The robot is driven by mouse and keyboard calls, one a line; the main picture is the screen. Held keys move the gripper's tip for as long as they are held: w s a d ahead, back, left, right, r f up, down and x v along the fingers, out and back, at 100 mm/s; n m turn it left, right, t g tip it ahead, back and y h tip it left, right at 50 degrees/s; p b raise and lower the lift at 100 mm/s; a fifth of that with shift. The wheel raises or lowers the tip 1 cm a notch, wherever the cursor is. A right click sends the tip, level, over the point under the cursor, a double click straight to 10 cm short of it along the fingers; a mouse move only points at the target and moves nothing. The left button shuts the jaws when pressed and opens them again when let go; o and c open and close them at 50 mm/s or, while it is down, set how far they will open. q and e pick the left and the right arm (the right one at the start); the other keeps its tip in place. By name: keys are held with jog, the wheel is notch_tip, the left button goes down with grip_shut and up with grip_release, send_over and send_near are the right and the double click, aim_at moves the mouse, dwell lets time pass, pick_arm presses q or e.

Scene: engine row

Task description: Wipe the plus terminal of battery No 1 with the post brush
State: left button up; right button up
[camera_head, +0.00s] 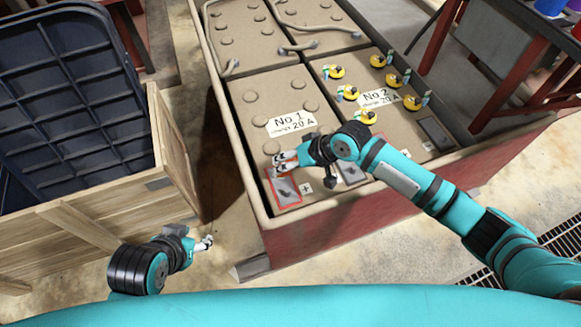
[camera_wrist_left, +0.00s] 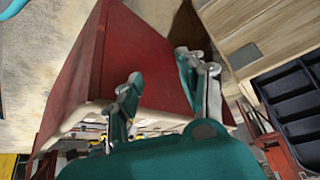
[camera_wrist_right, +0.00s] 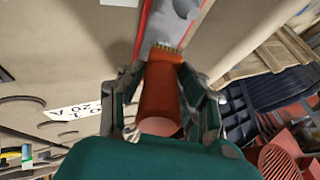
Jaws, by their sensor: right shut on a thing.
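Battery No 1 (camera_head: 255,98) is a tan block with round caps and a "No 1, 20 A" label. Its plus terminal (camera_head: 286,193) is a grey plate in a red frame at the front left corner, with a plus sign beside it. My right gripper (camera_head: 280,163) is just above and behind this plate, shut on the post brush (camera_wrist_right: 160,95). The brush has an orange-brown handle, and its pale bristles (camera_wrist_right: 167,48) are at the terminal plate (camera_wrist_right: 165,25) in the right wrist view; I cannot tell whether they touch. My left gripper (camera_wrist_left: 165,78) is open and empty.
Battery No 2 (camera_head: 345,72) stands to the right, with several yellow caps (camera_head: 368,117) on it. The red crate's raised rim (camera_head: 330,198) surrounds the batteries. A wooden crate (camera_head: 100,235) with a dark ribbed bin (camera_head: 65,80) stands left. Floor is open between the crates.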

jog(key=shift+w+a, duration=0.3)
jog(key=shift+w, duration=0.6)
jog(key=shift+w+a, duration=0.25)
jog(key=shift+w, duration=0.4)
